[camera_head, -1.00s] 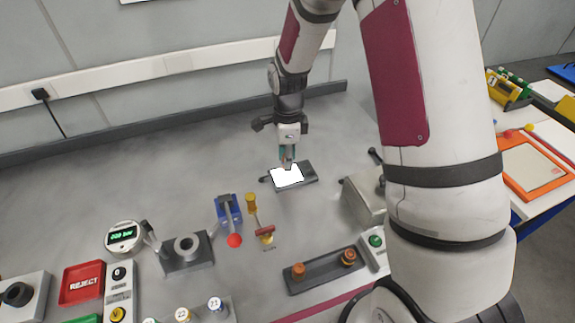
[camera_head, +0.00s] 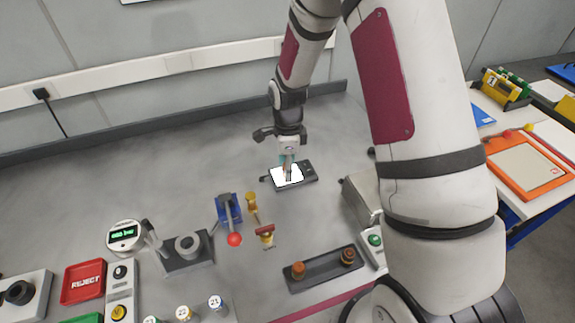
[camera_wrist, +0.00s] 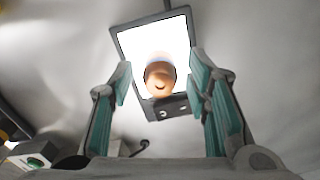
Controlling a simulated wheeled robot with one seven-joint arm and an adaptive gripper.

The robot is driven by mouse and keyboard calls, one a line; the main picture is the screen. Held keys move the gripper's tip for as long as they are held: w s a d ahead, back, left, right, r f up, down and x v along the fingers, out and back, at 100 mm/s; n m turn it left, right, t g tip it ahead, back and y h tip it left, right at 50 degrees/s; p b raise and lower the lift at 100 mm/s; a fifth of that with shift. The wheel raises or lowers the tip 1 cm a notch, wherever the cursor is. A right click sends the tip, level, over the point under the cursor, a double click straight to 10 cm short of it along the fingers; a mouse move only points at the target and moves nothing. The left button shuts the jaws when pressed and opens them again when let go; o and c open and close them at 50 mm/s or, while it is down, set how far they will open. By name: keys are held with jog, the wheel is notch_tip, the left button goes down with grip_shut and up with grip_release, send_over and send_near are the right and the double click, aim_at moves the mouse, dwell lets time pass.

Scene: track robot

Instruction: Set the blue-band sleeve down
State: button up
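A copper-coloured sleeve (camera_wrist: 160,77) shows between my fingers in the wrist view, with a faint bluish band at its far side. It is over the bright white face of a dark-framed plate (camera_wrist: 180,40) and appears to stand on it; the contact is hidden. My gripper (camera_wrist: 160,82) is open, with a gap on each side of the sleeve. In the head view my gripper (camera_head: 287,173) points down at the same lit plate (camera_head: 308,174), and its fingers mostly hide the sleeve.
A dark tray (camera_head: 323,272) with two copper pieces lies nearer. A blue lever block (camera_head: 228,208), a yellow-and-red piece (camera_head: 264,233), a round gauge (camera_head: 125,236) and a red REJECT tray (camera_head: 84,282) stand left. A grey box (camera_head: 361,205) is at right. The back of the table is clear.

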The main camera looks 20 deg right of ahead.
jog(key=shift+r, duration=0.1)
notch_tip(320, 180, up, 12)
jog(key=s+r+n+t, duration=0.2)
jog(key=s+r+n, duration=0.75)
jog(key=r, duration=0.45)
jog(key=s+r+n+t, duration=0.1)
jog(key=s+r+n, duration=0.1)
jog(key=s+n, duration=0.3)
jog(key=s+r+n+t, duration=0.1)
jog(key=s+r+n, duration=0.2)
jog(key=s+n, duration=0.3)
jog(key=s, duration=0.5)
jog(key=shift+t, duration=0.4)
jog(key=shift+d+r+n, duration=0.1)
jog(key=shift+n, duration=0.15)
jog(key=shift+d, duration=0.1)
